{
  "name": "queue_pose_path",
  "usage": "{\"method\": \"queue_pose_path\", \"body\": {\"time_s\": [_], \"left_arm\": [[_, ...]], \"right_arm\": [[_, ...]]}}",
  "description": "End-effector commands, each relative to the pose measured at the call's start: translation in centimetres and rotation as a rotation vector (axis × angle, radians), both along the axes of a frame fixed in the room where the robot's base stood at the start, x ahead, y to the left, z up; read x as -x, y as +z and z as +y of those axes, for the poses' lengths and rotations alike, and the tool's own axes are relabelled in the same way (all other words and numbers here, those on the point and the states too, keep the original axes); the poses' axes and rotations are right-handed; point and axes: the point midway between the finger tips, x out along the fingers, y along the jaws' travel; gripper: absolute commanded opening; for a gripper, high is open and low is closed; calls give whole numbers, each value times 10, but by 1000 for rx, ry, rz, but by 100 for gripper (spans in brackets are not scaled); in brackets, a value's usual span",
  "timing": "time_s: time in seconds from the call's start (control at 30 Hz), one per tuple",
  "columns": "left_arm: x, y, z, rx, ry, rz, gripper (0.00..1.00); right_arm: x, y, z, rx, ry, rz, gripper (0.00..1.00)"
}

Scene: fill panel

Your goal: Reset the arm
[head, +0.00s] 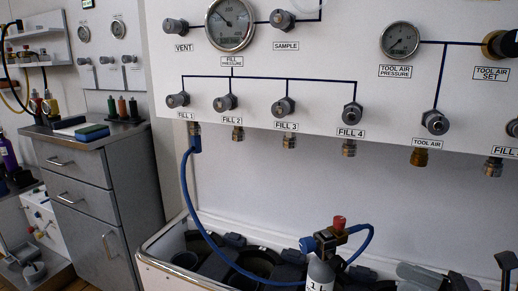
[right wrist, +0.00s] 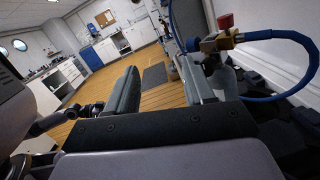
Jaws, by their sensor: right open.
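My right gripper (head: 418,275) shows as grey parts at the bottom right of the head view, to the right of a grey cylinder (head: 320,272) with a brass valve and red knob (head: 339,221). In the right wrist view my right gripper (right wrist: 158,72) has its two grey fingers apart, with only floor seen between them. The red knob (right wrist: 225,20) and brass valve stand beyond the right finger, so the gripper is open and empty. Most of the right arm is hidden or out of frame. My left gripper is in neither view.
A blue hose (head: 188,190) runs from the FILL 1 outlet (head: 194,130) down to the cylinder's valve. The cylinder stands among dark items in a white-edged bin (head: 152,240). The white fill panel (head: 330,110) is above. Wooden floor (right wrist: 165,98) lies open beyond the fingers.

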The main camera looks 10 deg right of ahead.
Motion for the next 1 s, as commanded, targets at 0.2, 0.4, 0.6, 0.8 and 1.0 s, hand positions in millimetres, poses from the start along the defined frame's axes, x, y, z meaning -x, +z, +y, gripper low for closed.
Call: {"method": "queue_pose_path", "body": {"time_s": [0.2, 0.4, 0.6, 0.8, 1.0], "left_arm": [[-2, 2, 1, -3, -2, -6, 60], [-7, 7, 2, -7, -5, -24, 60], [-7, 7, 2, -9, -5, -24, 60], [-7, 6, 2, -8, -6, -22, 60], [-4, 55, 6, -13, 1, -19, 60]], "right_arm": [[-15, -31, 13, -673, -171, 424, 53], [-15, -94, 27, -1320, -324, 882, 53], [15, -176, 69, -1925, -504, 1351, 53], [70, -236, 141, -2414, -734, 1787, 53], [76, -194, 137, -2445, -776, 1788, 53]]}}
